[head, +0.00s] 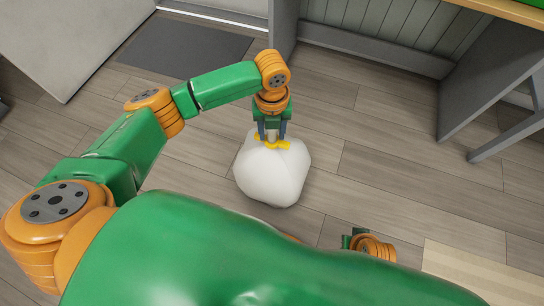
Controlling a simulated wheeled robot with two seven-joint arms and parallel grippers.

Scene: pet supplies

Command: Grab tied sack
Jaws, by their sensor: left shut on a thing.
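The tied sack (272,178) is a white, rounded bundle with a yellow tie (276,144) at its top. It shows in the middle of the head view over the wood floor; I cannot tell whether it touches the floor. My left gripper (271,135) points down at the top of the sack and is shut on its neck by the yellow tie. The gathered neck is partly hidden between the fingers. Part of my right arm (372,248) shows low in the view, right of the sack, but its gripper fingers are hidden.
A dark mat (185,45) lies at the back left near a pale door panel (75,35). A grey table frame (490,75) with a wooden top stands at the upper right. A light board (465,275) lies at the lower right. Floor around the sack is clear.

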